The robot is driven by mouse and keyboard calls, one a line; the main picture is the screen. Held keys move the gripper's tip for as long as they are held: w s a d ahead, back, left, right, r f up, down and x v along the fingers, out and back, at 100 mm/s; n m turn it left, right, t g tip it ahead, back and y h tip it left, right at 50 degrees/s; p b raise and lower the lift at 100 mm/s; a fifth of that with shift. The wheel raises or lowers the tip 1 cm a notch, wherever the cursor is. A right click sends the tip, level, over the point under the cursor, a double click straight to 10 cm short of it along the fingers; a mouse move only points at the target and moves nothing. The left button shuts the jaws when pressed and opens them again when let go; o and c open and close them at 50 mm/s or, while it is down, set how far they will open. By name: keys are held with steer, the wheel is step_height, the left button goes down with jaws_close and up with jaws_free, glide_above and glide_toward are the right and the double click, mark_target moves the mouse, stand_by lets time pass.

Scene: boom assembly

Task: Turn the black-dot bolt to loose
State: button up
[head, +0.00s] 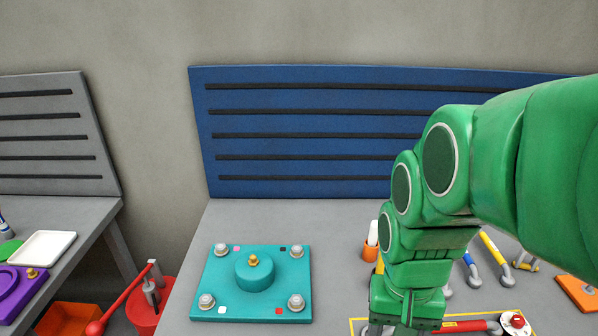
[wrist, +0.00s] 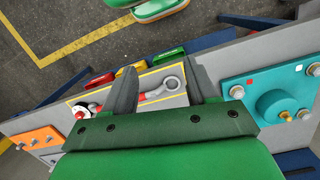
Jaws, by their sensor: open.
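The teal plate (head: 215,285) lies on the grey bench with a bolt at each corner and a small coloured square beside each. The black-dot bolt (head: 296,251) is at the plate's far right corner, with the black mark (head: 283,249) just left of it. A red-handled wrench (head: 465,326) lies in a yellow outline on the bench; its grey ring end (wrist: 173,84) shows between my fingers in the wrist view. My gripper (wrist: 162,75) is open above the wrench, with nothing held. In the head view, my green arm hides part of the wrench.
The plate has a central round boss (head: 254,272) with a yellow knob. An orange cup (head: 371,250), blue and yellow tools (head: 493,250), a red button box (head: 515,322) and an orange block (head: 578,290) are on the bench. A blue slotted panel (head: 300,130) stands behind.

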steer(key=w+a+m, duration=0.2)
steer(key=w+m, duration=0.2)
steer(key=w, duration=0.6)
steer(key=m+t, duration=0.2)
steer(key=m, duration=0.9)
glide_toward(298, 249)
steer(key=shift+s+d, duration=0.15)
steer(key=shift+d, duration=0.2)
steer(key=shift+w+a+f+m, duration=0.3)
steer(key=shift+w+f+m, duration=0.1)
steer(key=shift+w+f, duration=0.05)
steer(key=shift+f, duration=3.8)
steer(key=shift+c, duration=0.3)
steer(key=c, duration=1)
